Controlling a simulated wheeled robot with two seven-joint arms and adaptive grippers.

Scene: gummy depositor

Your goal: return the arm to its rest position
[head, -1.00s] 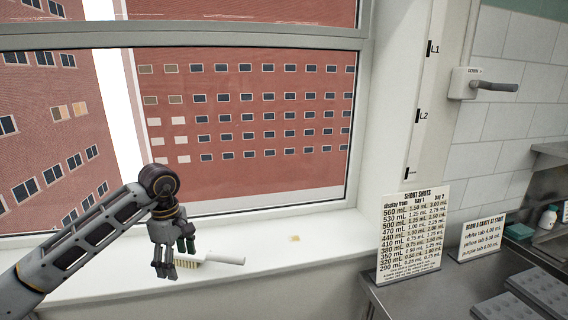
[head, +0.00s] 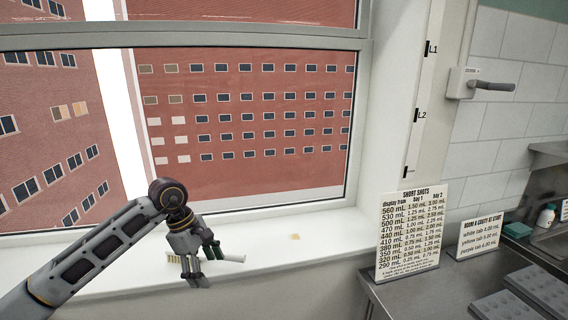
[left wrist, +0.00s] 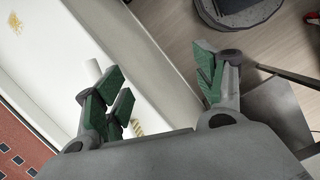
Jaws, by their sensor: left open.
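My left gripper (head: 212,266) hangs from my arm over the white window sill. It is open, and the left wrist view shows its green-padded fingers (left wrist: 160,84) spread apart with nothing between them. A white-handled brush (head: 174,258) with tan bristles lies on the sill behind the gripper in the head view. The fingers hide its middle part, and I cannot tell whether they touch it. Parts of the brush (left wrist: 137,128) show past the left fingers in the left wrist view. My right gripper is not in view.
The sill (head: 330,235) is mostly clear, with a small yellowish spot (head: 295,237). The window stands behind it. At right, a steel counter (head: 425,290) holds a "Short Shots" sign (head: 408,235), a smaller sign (head: 479,238) and grey molds (head: 540,285).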

